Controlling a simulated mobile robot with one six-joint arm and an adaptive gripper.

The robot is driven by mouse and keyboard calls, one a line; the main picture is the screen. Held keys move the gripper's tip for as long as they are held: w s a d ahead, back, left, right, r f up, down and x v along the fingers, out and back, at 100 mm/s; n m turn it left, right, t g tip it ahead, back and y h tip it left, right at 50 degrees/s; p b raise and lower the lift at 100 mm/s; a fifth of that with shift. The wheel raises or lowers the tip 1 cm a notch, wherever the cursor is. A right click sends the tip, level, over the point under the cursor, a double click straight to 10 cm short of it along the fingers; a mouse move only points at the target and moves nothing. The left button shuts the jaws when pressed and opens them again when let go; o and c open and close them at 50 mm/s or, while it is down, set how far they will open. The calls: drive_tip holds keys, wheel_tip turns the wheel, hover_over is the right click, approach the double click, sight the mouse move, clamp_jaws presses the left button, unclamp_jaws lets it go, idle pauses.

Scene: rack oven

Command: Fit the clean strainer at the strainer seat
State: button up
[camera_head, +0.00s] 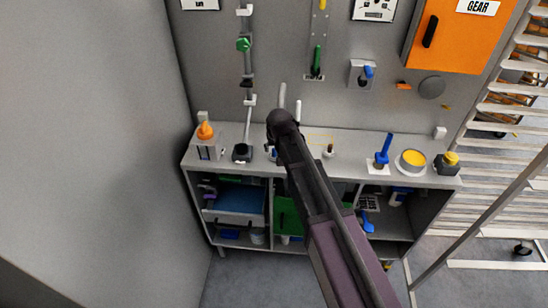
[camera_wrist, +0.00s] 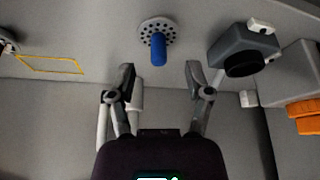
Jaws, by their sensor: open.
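A strainer, a pale perforated disc (camera_wrist: 157,26) with a blue handle (camera_wrist: 158,50), is on the bench top at the top middle of the wrist view. In the head view my arm mostly hides it. My gripper (camera_wrist: 160,78) is open and empty, its two fingers on either side of the line to the blue handle, apart from it. A grey fitting with a dark round mouth (camera_wrist: 242,52) stands to the strainer's right in the wrist view; it is left of my arm in the head view (camera_head: 241,153). I cannot tell whether this is the strainer seat.
A yellow outline (camera_wrist: 52,64) marks the bench, also in the head view (camera_head: 320,138). An orange-topped bottle (camera_head: 205,132) stands at the bench's left end. A blue-handled tool (camera_head: 383,152) and yellow-filled bowl (camera_head: 411,161) stand right. A rack (camera_head: 500,165) is beyond.

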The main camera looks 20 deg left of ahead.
sight(274, 151)
drive_tip(key=shift+f, duration=0.1)
drive_tip(key=shift+b+x, duration=2.35)
drive_tip(key=shift+x, duration=0.15)
drive_tip(key=shift+w, duration=0.15)
clamp_jaws()
